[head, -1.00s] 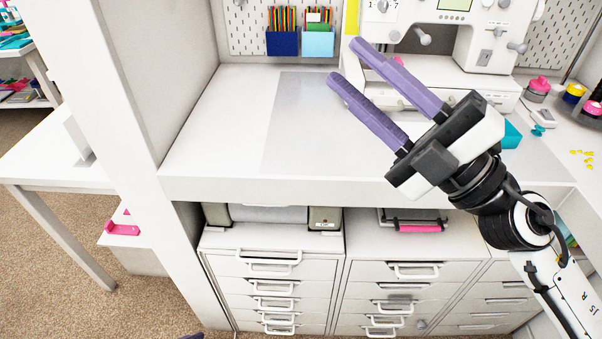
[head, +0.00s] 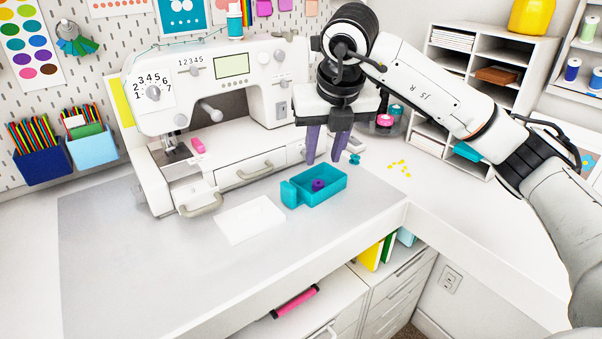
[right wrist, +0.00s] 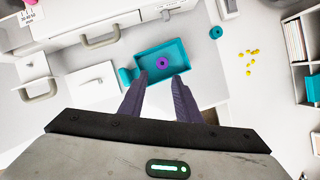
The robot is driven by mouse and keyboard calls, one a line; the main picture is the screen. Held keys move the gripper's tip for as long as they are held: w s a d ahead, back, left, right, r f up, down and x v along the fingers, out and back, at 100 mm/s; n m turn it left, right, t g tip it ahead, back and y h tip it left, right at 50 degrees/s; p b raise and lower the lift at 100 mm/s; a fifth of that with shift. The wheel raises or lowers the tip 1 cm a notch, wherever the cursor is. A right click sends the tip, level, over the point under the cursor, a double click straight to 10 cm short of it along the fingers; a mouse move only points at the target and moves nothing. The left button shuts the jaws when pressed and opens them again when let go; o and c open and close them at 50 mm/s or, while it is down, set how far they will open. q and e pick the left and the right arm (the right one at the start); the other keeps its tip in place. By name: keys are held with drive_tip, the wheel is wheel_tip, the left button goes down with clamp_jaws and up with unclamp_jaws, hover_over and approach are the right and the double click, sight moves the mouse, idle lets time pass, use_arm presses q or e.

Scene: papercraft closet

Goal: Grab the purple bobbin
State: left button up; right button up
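The purple bobbin (head: 318,185) lies inside a small open teal tray (head: 325,198) on the white desk, in front of the sewing machine. In the right wrist view the bobbin (right wrist: 162,63) lies near the middle of the tray floor. My right gripper (head: 325,160) is open and empty, its two purple fingers pointing down above the tray's far side. In the right wrist view its fingertips (right wrist: 157,80) are apart at the tray's near edge, with the bobbin beyond and between them. My left gripper is not in view.
A white sewing machine (head: 220,75) stands behind and left of the tray. A white sheet (head: 250,220) lies left of it. A teal spool piece (head: 354,158) and several yellow bits (head: 399,167) lie to the right. The desk's front edge is close by.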

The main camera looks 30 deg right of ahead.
sight(320, 185)
drive_tip(key=x, duration=0.4)
drive_tip(key=shift+s+d+f, duration=0.1)
drive_tip(key=shift+s+d, duration=0.05)
drive_tip(key=shift+s, duration=0.05)
drive_tip(key=p+x, duration=0.1)
drive_tip(key=x, duration=0.4)
drive_tip(key=shift+w+d+f+p, duration=0.2)
drive_tip(key=shift+w+p, duration=0.1)
drive_tip(key=shift+p, duration=0.1)
clamp_jaws()
